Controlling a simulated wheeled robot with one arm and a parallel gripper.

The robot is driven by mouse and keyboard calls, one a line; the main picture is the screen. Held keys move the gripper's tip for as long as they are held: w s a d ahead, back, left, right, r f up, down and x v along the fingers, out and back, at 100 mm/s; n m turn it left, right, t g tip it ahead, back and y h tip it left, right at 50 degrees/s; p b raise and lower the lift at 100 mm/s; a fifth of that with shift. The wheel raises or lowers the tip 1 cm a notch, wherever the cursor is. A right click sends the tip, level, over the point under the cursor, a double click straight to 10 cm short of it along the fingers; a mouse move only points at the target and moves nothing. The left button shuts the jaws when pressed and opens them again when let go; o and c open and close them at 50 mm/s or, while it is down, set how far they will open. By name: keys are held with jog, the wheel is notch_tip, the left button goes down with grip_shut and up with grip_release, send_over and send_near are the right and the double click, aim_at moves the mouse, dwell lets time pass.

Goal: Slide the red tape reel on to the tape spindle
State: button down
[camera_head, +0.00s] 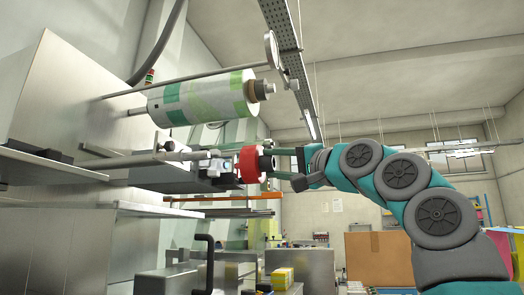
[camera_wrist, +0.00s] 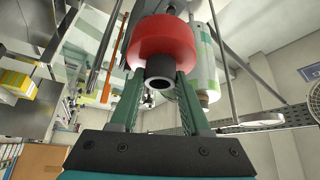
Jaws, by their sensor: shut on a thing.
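The red tape reel (camera_head: 249,165) is in the middle of the head view, with a dark core on its right side. My gripper (camera_head: 274,164) comes from the right and is shut on the reel's core. In the wrist view the red reel (camera_wrist: 150,38) is ahead of my gripper (camera_wrist: 160,72), its dark hollow core between the two green fingers. A grey rod (camera_head: 140,159), likely the tape spindle, runs from the machine toward the reel's left side. Its end near the reel is partly hidden by small fittings. I cannot tell whether the reel is around it.
A large white and green film roll (camera_head: 205,97) hangs just above the reel on its own shaft. A thin rod with a round disc (camera_head: 271,48) is above that. An orange bar (camera_head: 225,196) is below the reel. A cardboard box (camera_head: 377,258) stands lower right.

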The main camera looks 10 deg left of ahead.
aim_at(209, 155)
jog(key=shift+s+a+r, duration=0.1)
jog(key=shift+s+a, duration=0.05)
jog(key=shift+s, duration=0.1)
jog(key=shift+n+y, duration=0.3)
jog(key=shift+n, duration=0.2)
jog(key=shift+s+a+r, duration=0.25)
jog(key=shift+s+a, duration=0.05)
jog(key=shift+s, duration=0.25)
jog(key=shift+s+a+r, duration=0.25)
jog(key=shift+s+r, duration=0.05)
jog(key=shift+s, duration=0.3)
jog(key=shift+s+a+r, duration=0.25)
jog(key=shift+s+a, duration=0.05)
jog(key=shift+s, duration=0.25)
jog(key=shift+d+r, duration=0.1)
jog(key=shift+w+a+p, duration=0.2)
jog(key=shift+a+p, duration=0.2)
jog(key=shift+a, duration=1.9)
jog(key=shift+w+a+p, duration=0.15)
jog(key=shift+a+p, duration=0.4)
jog(key=shift+a, duration=1.35)
jog(key=shift+w+a+p, duration=0.15)
jog(key=shift+a+p, duration=0.4)
jog(key=shift+a, duration=1.3)
jog(key=shift+c, duration=1.4)
grip_release()
